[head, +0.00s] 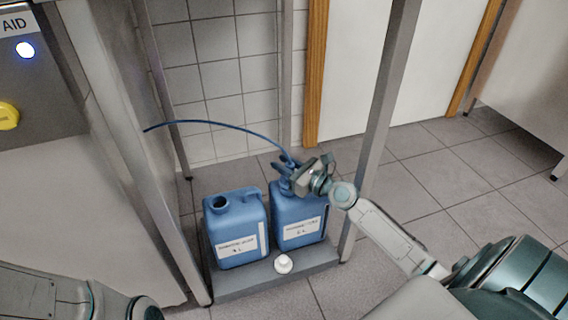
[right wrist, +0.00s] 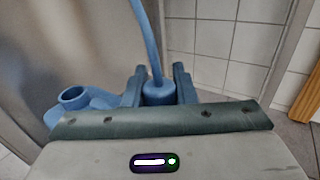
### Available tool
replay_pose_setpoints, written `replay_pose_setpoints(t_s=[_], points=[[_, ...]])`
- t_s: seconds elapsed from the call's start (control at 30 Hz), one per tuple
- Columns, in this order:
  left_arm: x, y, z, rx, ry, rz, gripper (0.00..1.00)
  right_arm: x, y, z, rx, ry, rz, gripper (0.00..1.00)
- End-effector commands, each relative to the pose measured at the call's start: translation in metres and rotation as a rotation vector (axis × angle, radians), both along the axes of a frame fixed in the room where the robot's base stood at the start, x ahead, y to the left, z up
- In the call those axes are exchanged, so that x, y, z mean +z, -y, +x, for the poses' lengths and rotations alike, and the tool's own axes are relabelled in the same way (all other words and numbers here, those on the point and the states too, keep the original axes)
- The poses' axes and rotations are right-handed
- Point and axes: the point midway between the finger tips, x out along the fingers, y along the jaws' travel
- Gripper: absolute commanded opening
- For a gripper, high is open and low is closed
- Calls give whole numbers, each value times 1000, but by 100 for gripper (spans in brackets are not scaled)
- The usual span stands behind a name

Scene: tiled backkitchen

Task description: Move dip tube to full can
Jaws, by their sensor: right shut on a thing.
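Two blue cans stand side by side on a low grey shelf. The left can (head: 236,228) has an open, uncapped neck; an open blue neck also shows in the right wrist view (right wrist: 73,97). My right gripper (head: 284,172) is above the top of the right can (head: 299,218). It is shut on the blue head of the dip tube (right wrist: 158,92), from which the thin blue hose (head: 215,123) rises and arcs left. The gripper hides the right can's neck, so I cannot tell whether the tube is inside it. My left gripper is out of view.
A white cap (head: 283,264) lies on the front edge of the shelf (head: 240,285). Grey metal posts (head: 378,110) frame the cans. A panel with a yellow button (head: 8,115) is at left. The tiled floor at right is clear.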

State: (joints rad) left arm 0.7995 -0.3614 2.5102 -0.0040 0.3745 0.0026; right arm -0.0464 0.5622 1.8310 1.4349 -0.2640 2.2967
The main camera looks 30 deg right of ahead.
Motion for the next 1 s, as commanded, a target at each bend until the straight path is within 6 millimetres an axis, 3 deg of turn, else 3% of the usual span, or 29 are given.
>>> replay_pose_setpoints(t_s=[0.97,1.0], points=[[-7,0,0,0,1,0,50,-9,0,0,0,1,0,0],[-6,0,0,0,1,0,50,-9,0,0,0,1,0,28]])
